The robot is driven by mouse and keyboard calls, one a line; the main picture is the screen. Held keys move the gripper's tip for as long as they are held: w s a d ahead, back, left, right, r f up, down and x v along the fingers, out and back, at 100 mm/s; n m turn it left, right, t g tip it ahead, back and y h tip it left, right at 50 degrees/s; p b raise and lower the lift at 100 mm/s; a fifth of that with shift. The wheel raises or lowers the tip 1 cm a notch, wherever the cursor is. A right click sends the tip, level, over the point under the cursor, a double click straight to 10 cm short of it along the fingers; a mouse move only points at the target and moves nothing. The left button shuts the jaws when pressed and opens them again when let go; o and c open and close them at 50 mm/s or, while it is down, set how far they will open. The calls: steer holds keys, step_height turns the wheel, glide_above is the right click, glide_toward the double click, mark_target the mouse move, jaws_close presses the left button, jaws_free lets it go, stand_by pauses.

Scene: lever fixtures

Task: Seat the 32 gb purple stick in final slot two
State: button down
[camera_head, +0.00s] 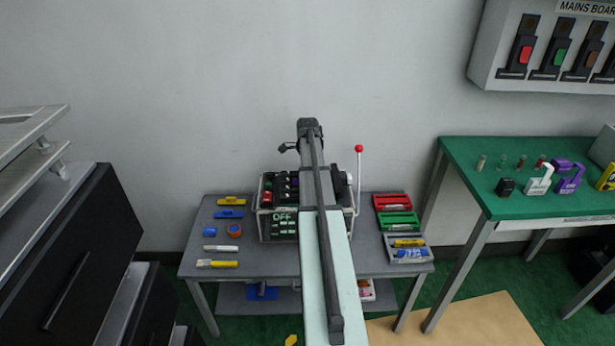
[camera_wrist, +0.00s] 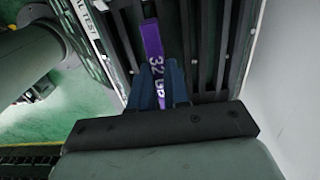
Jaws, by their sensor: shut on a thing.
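The purple stick (camera_wrist: 153,42) is marked 32 GB in white and shows in the wrist view. My gripper (camera_wrist: 158,66) is shut on its near end, with a blue-grey finger on each side. The stick's far end points up the picture, over a dark slotted frame (camera_wrist: 216,50). I cannot tell whether that end is inside a slot or above it. A white label on the frame (camera_wrist: 87,25) is partly cut off and reads "AL TEST". No slot number is readable. In the head view my arm hides the stick and gripper.
A dark unit marked OFF (camera_head: 284,227) stands on the grey table (camera_head: 300,262), partly behind my arm. A red-knobbed lever (camera_head: 358,175) rises at its right. Coloured trays (camera_head: 398,222) lie right, small items left. A green bench (camera_head: 500,205) stands farther right.

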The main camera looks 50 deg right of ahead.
steer(key=shift+f, duration=0.85)
steer(key=c, duration=1)
jaws_free()
step_height(320, 180, up, 14)
steer(key=shift+f, duration=0.1)
